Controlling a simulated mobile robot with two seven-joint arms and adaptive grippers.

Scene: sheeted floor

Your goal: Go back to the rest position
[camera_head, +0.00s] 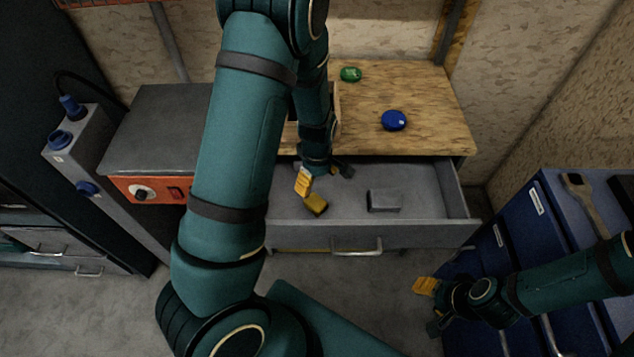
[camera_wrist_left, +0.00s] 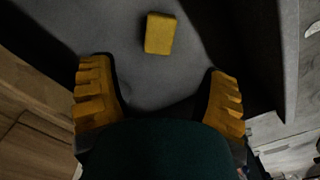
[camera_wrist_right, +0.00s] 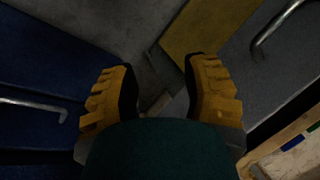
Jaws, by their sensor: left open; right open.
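My left gripper (camera_head: 325,178) is over the open drawer (camera_head: 290,238) below the wooden worktop. Its yellow-padded fingers are apart and empty in the left wrist view (camera_wrist_left: 160,95). A small yellow block (camera_head: 317,205) lies on the drawer floor just below these fingers. It also shows beyond the fingertips in the left wrist view (camera_wrist_left: 160,33), apart from them. My right gripper (camera_head: 430,306) is low at the right, in front of the blue cabinet. It is open with nothing between its fingers in the right wrist view (camera_wrist_right: 162,80).
A grey block (camera_head: 384,201) lies in the drawer. A blue round object (camera_head: 394,121) and a green object (camera_head: 351,74) sit on the worktop (camera_head: 440,105). An orange-fronted box (camera_head: 150,188) is at the left.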

